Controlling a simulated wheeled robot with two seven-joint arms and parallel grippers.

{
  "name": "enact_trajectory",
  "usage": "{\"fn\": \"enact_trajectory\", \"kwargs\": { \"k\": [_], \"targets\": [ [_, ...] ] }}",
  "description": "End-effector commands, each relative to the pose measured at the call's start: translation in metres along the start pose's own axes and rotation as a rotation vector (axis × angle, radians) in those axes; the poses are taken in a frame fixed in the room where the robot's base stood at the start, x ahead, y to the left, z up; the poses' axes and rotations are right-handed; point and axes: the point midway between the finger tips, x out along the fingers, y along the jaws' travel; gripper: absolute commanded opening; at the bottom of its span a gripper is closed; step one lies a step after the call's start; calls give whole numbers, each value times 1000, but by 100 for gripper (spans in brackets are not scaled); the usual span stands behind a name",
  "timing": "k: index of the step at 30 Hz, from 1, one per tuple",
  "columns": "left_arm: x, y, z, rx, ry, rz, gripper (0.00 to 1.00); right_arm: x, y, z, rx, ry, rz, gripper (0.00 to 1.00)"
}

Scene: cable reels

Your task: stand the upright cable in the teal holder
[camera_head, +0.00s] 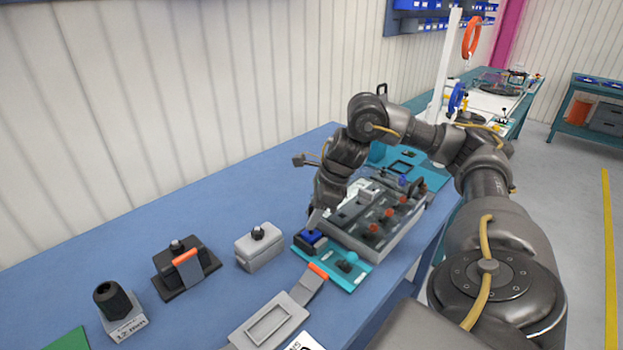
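A flat teal board (352,281) lies on the blue bench near the centre, against the grey panel box; it may be the teal holder. A small dark blue block (309,238) sits at its left corner, and a small dark piece (345,266) is on its right half. My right gripper (316,222) points down just above the blue block. The arm's wrist hides much of that gripper's fingers, so I cannot tell whether it is open or touches the block. I cannot make out an upright cable. My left gripper is not in view.
The grey panel box (362,240) with red knobs stands under my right arm. A grey block (259,247), a black clamp block (187,267) and a black-topped block (119,310) stand to the left. A grey frame tool (270,322) lies in front. The bench's back left is clear.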

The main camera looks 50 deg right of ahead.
Motion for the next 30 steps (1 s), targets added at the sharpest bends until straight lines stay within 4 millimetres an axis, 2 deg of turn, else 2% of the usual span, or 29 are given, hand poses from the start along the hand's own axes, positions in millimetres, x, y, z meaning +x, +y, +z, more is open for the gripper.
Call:
{"fn": "enact_trajectory", "kwargs": {
  "k": [3, 6, 12, 18, 30],
  "targets": [
    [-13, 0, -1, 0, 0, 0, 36, -30, -1, 3, 1, -3, -6, 37],
    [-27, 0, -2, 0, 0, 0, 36, -52, -1, 3, 1, -3, -5, 37],
    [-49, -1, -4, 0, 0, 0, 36, -85, 0, 2, 1, -2, -3, 37],
    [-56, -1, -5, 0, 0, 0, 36, -96, 0, 1, 0, -2, -2, 37],
    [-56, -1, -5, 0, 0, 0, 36, -96, 0, 0, 0, -2, -2, 37]
  ]
}}
